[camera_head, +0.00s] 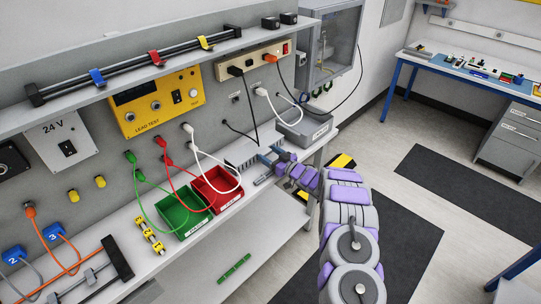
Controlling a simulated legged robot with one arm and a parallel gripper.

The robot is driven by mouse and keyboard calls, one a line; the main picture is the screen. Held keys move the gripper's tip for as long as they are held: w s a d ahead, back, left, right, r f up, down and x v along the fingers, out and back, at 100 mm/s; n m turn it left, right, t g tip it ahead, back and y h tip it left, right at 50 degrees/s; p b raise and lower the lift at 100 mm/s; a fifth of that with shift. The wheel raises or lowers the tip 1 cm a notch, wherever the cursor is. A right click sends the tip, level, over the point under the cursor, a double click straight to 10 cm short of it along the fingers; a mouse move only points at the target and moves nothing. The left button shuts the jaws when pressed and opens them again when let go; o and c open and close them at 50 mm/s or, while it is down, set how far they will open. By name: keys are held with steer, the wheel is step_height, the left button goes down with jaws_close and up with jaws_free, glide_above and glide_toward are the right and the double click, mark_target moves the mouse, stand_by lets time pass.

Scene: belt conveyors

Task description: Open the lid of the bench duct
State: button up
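The bench duct (241,152) looks like a light grey, slotted channel lying on the bench against the back panel, behind the red bin. Its top looks covered, but it is too small to tell the lid's edge from the body. My gripper (265,169) is at the duct's right end, reached from the right by my grey and purple arm. Its two fingers look spread apart, with nothing seen between them. I cannot tell whether a finger touches the duct. My gripper hides part of the duct's right end.
A green bin (183,219) and a red bin (219,190) stand on the bench left of my gripper. Green, red and white cables hang over them from the panel. A grey box (303,133) stands behind my gripper.

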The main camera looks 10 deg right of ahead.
steer(key=shift+a, duration=0.4)
steer(key=shift+c, duration=1.4)
steer(key=shift+d, duration=0.2)
steer(key=c, duration=0.8)
